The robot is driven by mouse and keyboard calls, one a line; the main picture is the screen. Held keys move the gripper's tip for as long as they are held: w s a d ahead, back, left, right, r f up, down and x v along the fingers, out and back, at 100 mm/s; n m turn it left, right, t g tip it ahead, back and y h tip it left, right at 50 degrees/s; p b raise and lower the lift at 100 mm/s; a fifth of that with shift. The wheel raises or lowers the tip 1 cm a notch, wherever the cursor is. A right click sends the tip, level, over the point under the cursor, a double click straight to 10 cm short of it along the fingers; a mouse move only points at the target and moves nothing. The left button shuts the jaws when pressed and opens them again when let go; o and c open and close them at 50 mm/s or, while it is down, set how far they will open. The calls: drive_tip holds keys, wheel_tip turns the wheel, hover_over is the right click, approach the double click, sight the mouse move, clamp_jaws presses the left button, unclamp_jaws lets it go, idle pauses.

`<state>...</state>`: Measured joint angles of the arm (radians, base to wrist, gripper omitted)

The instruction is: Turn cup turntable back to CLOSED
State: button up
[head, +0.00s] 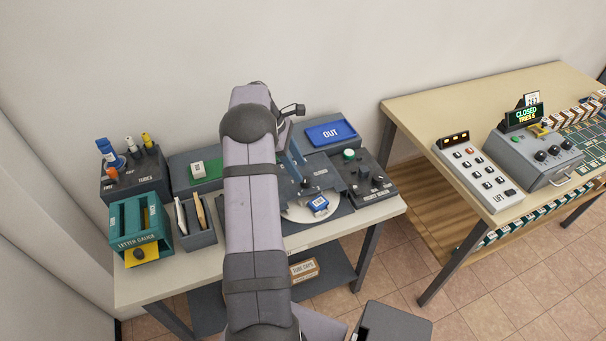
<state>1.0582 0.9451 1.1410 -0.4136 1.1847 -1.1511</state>
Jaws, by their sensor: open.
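The turntable shows as a pale round disc (296,213) on the left table, partly hidden behind my arm. A small blue block-like item (319,204) with a white label sits on its right side. I cannot tell whether this is the cup, and I cannot read a turntable position mark. My arm reaches over the table just left of the disc. Its jaws are hidden behind the arm, so I cannot see them touching anything.
A dark box with knobs (366,187) and a blue OUT tray (331,133) stand right of the arm. A green letter gauge (139,226) and tube rack (133,176) stand left.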

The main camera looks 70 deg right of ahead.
sight(305, 179)
drive_tip(key=shift+p+x, duration=0.7)
drive_tip(key=shift+x, duration=1.65)
drive_tip(key=shift+c, duration=0.3)
clamp_jaws()
